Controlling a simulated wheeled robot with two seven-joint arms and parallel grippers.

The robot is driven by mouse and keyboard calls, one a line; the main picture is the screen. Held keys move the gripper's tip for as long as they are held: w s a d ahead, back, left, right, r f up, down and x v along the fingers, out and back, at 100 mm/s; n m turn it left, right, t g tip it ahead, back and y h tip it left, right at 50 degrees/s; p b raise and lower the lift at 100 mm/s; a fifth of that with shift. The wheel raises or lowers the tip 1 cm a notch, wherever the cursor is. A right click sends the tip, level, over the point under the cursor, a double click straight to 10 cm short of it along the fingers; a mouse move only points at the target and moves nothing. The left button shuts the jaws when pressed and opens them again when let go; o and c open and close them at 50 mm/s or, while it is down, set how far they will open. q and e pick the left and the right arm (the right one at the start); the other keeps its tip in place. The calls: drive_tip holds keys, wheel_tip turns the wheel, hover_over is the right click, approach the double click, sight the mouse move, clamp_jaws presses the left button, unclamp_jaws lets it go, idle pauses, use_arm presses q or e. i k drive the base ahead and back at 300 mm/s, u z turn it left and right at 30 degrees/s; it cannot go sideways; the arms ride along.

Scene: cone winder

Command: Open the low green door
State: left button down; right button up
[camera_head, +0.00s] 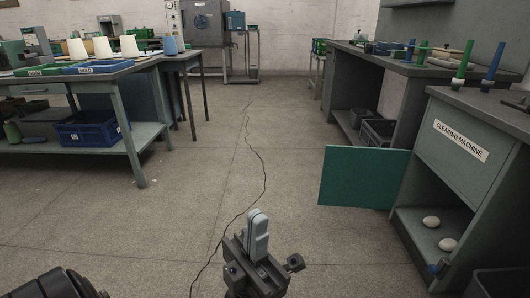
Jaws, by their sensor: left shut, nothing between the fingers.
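The low green door (365,177) stands swung open from the cabinet labelled "CLEARING MACHINE" (452,136) at the right. Its flat panel sticks out to the left into the aisle, and its right edge meets the cabinet's front. The low compartment behind it is open to view, with two pale round pieces (431,221) on its floor. My left gripper (258,226) is at the bottom middle, pointing up in the picture. Its fingers are together and empty, apart from the door, to its left and nearer to me. My right gripper is not in view.
A workbench (131,140) with yarn cones and a blue crate (92,130) stands at the left. A dark counter (410,68) runs along the right behind the door, with bins below. The floor between is clear apart from a thin dark line.

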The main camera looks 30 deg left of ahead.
sight(363, 177)
drive_tip(key=u, duration=1.2)
drive_tip(key=i, duration=1.55)
drive_tip(key=z, duration=0.25)
drive_tip(key=i, duration=0.95)
drive_tip(key=z, duration=1.2)
drive_tip(key=i, duration=0.45)
drive_tip(key=z, duration=0.35)
